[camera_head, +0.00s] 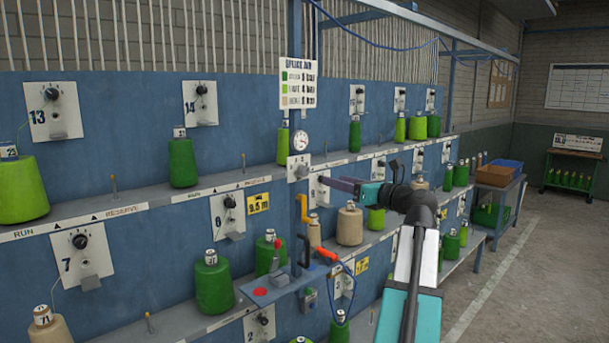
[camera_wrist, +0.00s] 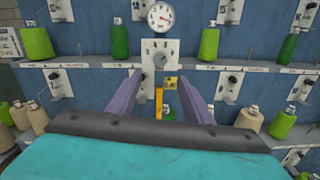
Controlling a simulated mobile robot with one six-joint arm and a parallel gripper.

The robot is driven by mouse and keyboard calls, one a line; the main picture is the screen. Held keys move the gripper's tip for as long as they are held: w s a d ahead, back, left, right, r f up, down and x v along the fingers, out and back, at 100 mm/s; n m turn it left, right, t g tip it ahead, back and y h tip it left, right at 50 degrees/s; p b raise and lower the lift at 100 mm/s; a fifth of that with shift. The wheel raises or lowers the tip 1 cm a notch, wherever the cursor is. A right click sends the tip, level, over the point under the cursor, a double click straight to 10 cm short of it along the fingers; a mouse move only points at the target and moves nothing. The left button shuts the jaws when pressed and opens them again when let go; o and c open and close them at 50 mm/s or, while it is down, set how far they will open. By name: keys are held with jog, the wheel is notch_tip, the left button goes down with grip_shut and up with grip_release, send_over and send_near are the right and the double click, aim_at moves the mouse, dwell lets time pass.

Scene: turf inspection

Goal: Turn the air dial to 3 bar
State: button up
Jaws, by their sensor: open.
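The air dial is a grey knob (camera_head: 301,171) on a pale plate (camera_head: 291,161) on the blue wall. In the wrist view the knob (camera_wrist: 160,59) sits near the middle of its plate (camera_wrist: 174,47). A round white gauge (camera_head: 300,140) is just above it, also in the wrist view (camera_wrist: 161,17); its reading is too small to tell. My gripper (camera_head: 323,182) is open and empty, with purple fingers. In the wrist view the gripper (camera_wrist: 162,84) has its fingers spread below and either side of the knob, apart from it.
A splice air sign (camera_head: 298,83) hangs above the gauge. An orange-yellow handle (camera_head: 305,211) stands below the dial. Green cones (camera_head: 183,163) and beige cones (camera_head: 350,225) stand along the shelves. A small blue shelf (camera_head: 278,286) juts out below.

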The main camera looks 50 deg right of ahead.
aim_at(306, 172)
jog(key=shift+w, duration=0.15)
jog(key=w+p, duration=0.1)
jog(key=w, duration=0.3)
jog(key=w+p, duration=0.1)
jog(key=w, duration=0.3)
jog(key=w+d+p, duration=0.1)
jog(key=w+p, duration=0.1)
jog(key=w, duration=0.2)
jog(key=shift+w, duration=0.8)
